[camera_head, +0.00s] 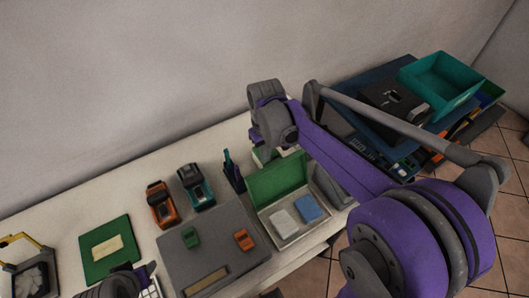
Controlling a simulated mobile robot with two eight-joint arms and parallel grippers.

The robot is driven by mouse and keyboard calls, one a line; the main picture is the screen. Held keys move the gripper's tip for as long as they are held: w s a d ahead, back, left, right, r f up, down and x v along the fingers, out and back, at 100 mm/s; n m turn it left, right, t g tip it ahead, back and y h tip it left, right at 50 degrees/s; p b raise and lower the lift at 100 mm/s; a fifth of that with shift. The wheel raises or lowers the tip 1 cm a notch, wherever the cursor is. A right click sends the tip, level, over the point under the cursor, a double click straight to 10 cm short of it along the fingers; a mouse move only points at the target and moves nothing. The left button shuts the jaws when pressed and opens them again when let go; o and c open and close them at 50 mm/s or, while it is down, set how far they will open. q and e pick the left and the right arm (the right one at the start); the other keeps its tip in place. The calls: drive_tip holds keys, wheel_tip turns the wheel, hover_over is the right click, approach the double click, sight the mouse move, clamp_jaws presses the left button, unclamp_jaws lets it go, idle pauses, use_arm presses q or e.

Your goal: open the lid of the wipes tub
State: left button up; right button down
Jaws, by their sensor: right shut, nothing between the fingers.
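No tub clearly marked as wipes shows. A pale and green thing (259,156) sits under my right wrist, mostly hidden by it, and I cannot tell if it is the tub. A shallow box (283,240) with its green lid (278,180) raised holds a white block (284,222) and a blue block (307,208). My right gripper (268,137) is at the back of the table, over the pale thing; it is shut with nothing held, its tips largely hidden. Part of my left arm (122,284) shows at the bottom edge; its jaws cannot be made out.
An orange device (161,204) and a teal one (195,187) stand behind a grey board (208,253). A green board (107,250) and a yellow-handled basket (28,272) are at left. A teal bin (440,80) stands on the crowded right side. My right arm crosses the view.

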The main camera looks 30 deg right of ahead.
sight(270, 164)
drive_tip(key=shift+s+d+r+t+p, duration=0.1)
drive_tip(key=shift+s+r+t+p, duration=0.35)
drive_tip(key=shift+s, duration=0.35)
drive_tip(key=shift+s+d+r+t+p, duration=0.15)
drive_tip(key=shift+s+r+t, duration=0.1)
drive_tip(key=shift+s+r, duration=0.4)
use_arm(q)
drive_tip(key=shift+w+r, duration=0.3)
drive_tip(key=shift+r, duration=0.45)
use_arm(e)
drive_tip(key=shift+s+a+f, duration=0.1)
drive_tip(key=shift+s+f, duration=0.05)
drive_tip(key=shift+f, duration=0.05)
